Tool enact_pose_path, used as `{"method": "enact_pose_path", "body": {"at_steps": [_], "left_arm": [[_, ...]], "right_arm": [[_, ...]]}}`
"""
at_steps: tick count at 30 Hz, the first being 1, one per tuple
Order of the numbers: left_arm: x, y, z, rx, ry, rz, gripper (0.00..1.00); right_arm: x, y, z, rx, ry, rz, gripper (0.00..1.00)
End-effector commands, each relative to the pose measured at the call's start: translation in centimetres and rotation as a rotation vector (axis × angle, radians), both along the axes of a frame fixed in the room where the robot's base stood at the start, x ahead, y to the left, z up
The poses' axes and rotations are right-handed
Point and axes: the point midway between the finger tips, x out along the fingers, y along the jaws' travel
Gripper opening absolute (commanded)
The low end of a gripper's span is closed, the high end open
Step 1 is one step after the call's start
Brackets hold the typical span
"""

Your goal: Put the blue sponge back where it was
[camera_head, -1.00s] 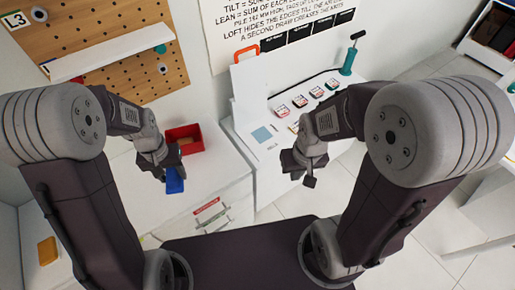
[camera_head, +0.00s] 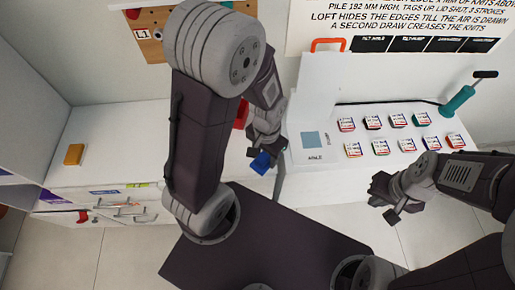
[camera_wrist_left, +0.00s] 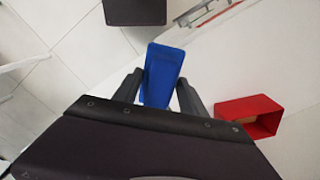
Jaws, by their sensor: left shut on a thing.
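My left gripper (camera_head: 257,155) is shut on the blue sponge (camera_head: 261,163), which hangs in the air near the right end of the white counter. In the left wrist view the blue sponge (camera_wrist_left: 161,75) sticks out from between the two fingers of the left gripper (camera_wrist_left: 158,92). My right gripper (camera_head: 388,199) is at the right, in front of the white bench and over the floor, with no object visible in it.
A red bin (camera_wrist_left: 256,113) stands on the counter; in the head view my left arm mostly hides it. The white bench (camera_head: 345,182) holds several tagged tiles and a green pump (camera_head: 457,101). Drawers with handles (camera_head: 120,211) are below.

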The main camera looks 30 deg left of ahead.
Motion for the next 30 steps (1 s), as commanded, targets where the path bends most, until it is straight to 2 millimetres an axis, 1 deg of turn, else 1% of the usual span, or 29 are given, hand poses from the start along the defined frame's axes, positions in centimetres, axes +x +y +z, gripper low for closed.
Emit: {"method": "enact_pose_path", "body": {"at_steps": [1, 6, 9, 12, 15, 18, 24, 26, 30], "left_arm": [[0.7, 1.0, -0.9, 0.000, 0.005, 0.010, 0.00], [4.1, 4.5, -3.8, 0.000, 0.005, 0.008, 0.00], [5.8, 6.1, -5.1, 0.000, 0.004, 0.006, 0.00], [6.8, 7.0, -5.9, -0.001, 0.002, 0.003, 0.00], [7.2, 7.4, -6.2, 0.000, 0.001, 0.002, 0.00], [7.2, 7.4, -6.5, 0.000, 0.003, 0.001, 0.00], [7.2, 7.4, -9.8, 0.000, 0.004, 0.001, 0.00], [7.2, 7.4, -10.2, -0.001, 0.002, 0.001, 0.00], [7.2, 7.4, -10.2, 0.000, 0.001, 0.001, 0.00]], "right_arm": [[0.0, 0.0, -0.1, 0.000, 0.000, 0.000, 0.00], [0.0, 0.0, 0.0, 0.000, 0.000, 0.000, 0.00], [0.0, 0.0, 0.1, 0.000, 0.000, 0.000, 0.00], [0.0, 0.0, 0.2, 0.000, 0.000, 0.000, 0.00], [0.0, 0.0, 0.2, 0.000, 0.000, 0.000, 0.00], [0.0, 0.0, 0.2, 0.000, 0.000, 0.000, 0.00], [0.0, 0.0, 0.2, 0.000, 0.000, 0.000, 0.00], [0.0, 0.0, 0.2, 0.000, 0.000, 0.000, 0.00], [0.0, 0.0, 0.2, 0.000, 0.000, 0.000, 0.00]]}}
